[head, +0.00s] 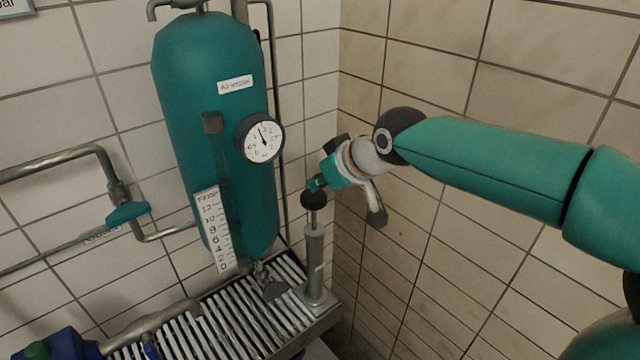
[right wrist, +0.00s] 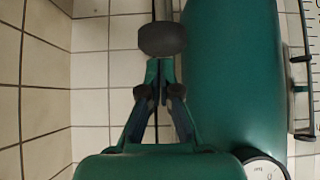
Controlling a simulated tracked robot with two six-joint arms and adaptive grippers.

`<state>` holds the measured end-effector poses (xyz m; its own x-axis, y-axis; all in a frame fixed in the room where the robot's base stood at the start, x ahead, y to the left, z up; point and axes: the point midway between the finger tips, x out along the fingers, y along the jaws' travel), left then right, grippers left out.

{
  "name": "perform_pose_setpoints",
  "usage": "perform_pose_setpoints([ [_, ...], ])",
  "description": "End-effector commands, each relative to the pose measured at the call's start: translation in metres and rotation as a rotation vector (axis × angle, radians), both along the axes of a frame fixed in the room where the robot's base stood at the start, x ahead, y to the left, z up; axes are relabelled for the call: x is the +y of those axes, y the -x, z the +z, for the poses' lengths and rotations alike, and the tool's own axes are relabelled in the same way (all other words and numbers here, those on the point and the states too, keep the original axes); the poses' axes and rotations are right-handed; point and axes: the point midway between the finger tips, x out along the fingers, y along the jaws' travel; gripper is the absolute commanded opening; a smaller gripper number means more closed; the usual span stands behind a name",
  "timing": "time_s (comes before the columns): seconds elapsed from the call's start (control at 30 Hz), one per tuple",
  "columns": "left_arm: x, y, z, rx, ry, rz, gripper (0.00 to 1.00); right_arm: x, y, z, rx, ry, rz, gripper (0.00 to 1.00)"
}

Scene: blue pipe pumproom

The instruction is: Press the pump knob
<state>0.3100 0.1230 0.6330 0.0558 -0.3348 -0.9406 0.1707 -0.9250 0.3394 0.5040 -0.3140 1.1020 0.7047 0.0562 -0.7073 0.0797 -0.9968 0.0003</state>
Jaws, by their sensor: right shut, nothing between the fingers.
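The pump knob (head: 314,201) is a dark round knob on top of a thin rod, which rises from a grey upright pump cylinder (head: 314,262). In the right wrist view the knob (right wrist: 162,39) lies just beyond the fingertips. My right gripper (head: 317,184) is shut and empty, with its tips right at the upper side of the knob in the head view. Its closed fingers (right wrist: 159,72) point at the knob in the right wrist view. I cannot tell whether they touch it. My left gripper is not in view.
A large teal tank (head: 212,110) with a round gauge (head: 260,138) and a scale plate (head: 216,229) stands left of the pump. The pump stands on a slatted metal grate (head: 245,318). Pipes with a teal valve handle (head: 127,212) run along the left. Tiled walls meet behind.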

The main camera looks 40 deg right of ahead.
Motion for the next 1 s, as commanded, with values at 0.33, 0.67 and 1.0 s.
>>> perform_pose_setpoints([
  [0.33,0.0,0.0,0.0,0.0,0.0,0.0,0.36,0.0,0.0,-0.008,0.0,-0.001,0.001,0.0],
  [0.67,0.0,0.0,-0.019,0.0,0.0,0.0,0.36,0.0,0.0,-0.026,0.0,-0.001,0.001,0.0],
  [1.0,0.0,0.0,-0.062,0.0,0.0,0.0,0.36,0.0,0.0,-0.071,0.002,-0.001,0.001,0.0],
])
